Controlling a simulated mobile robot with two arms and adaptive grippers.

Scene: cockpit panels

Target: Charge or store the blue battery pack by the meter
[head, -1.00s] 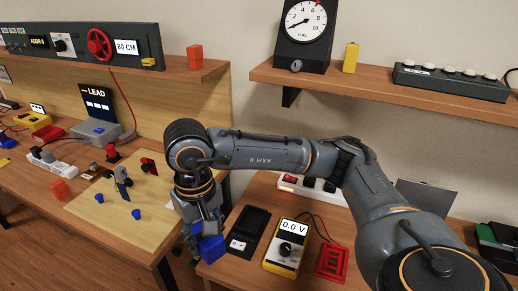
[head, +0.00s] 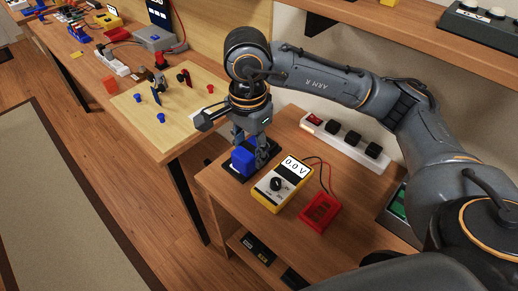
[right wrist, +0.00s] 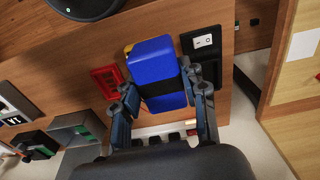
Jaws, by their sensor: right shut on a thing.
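My right gripper (head: 250,140) is shut on the blue battery pack (head: 243,162), with the fingers pointing down. In the right wrist view the pack (right wrist: 157,72) sits between both fingers of the gripper (right wrist: 163,92). The pack is over or beside a black dock with a white switch (right wrist: 203,42); whether it touches the dock I cannot tell. The yellow meter (head: 282,183) reads 0.0 V and stands just right of the pack. In the wrist view the pack hides most of the meter. A red cradle (head: 320,212) is wired to the meter. My left gripper is out of view.
A white power strip (head: 345,142) with a red switch and black plugs lies behind the meter. A light wooden board (head: 190,95) with blue and red pegs is on the left table. A shelf overhangs at the back. The desk's front edge is close to the pack.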

